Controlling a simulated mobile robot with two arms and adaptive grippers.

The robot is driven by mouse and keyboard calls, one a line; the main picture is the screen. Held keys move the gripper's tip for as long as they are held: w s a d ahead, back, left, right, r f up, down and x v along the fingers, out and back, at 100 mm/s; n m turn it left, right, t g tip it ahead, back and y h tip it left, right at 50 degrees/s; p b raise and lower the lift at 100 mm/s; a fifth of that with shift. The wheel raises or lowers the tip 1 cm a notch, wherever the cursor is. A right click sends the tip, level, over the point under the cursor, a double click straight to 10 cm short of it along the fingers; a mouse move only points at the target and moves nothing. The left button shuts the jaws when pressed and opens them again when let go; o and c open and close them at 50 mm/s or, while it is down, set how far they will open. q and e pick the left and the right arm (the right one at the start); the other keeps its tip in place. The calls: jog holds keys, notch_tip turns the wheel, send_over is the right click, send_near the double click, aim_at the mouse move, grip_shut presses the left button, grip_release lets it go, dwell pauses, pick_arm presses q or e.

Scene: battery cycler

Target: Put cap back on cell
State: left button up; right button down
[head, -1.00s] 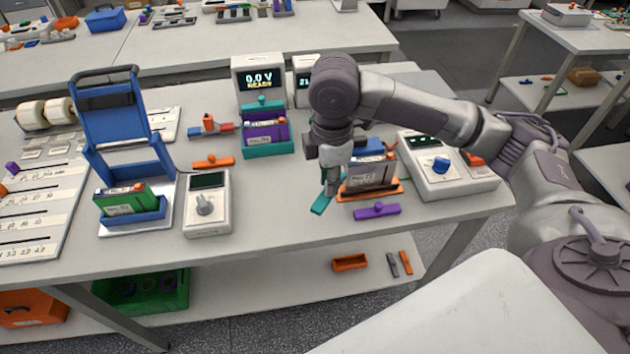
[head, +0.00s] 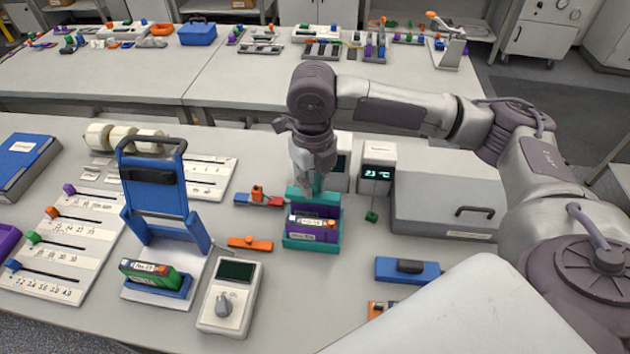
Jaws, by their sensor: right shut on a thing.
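My right gripper (head: 316,184) points down, shut on a small teal piece (head: 318,182) that looks like a cap; the fingers hide much of it. It is over the back of a purple cell (head: 310,225) that sits in a teal tray (head: 298,244). Another teal edge (head: 296,193) shows just behind the cell; I cannot tell whether it belongs to the held piece or stands apart. Contact between the held piece and the cell cannot be made out. My left gripper is not in view.
An orange knobbed bar (head: 250,242) lies left of the teal tray. A handheld meter (head: 229,295) and a blue stand with a green cell (head: 150,276) are further left. A small temperature display (head: 377,174) and grey case (head: 445,205) stand right. Bare table lies in front of the tray.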

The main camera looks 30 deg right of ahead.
jog(key=shift+s+a+f+b, duration=0.2)
jog(key=shift+a+b, duration=0.1)
jog(key=shift+b, duration=0.2)
jog(key=shift+f+b, duration=0.55)
jog(key=shift+b, duration=0.1)
notch_tip(320, 180, down, 4)
jog(key=b, duration=0.4)
jog(key=shift+r, duration=0.2)
jog(key=shift+f, duration=0.15)
jog(key=shift+w+d+f, duration=0.1)
jog(key=shift+f, duration=0.75)
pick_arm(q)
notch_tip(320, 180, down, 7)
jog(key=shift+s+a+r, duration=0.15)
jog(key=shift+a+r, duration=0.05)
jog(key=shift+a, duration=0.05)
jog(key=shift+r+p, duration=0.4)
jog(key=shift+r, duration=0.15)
pick_arm(e)
jog(key=shift+r, duration=0.1)
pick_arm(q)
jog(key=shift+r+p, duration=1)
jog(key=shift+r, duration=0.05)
pick_arm(e)
jog(key=shift+f, duration=0.2)
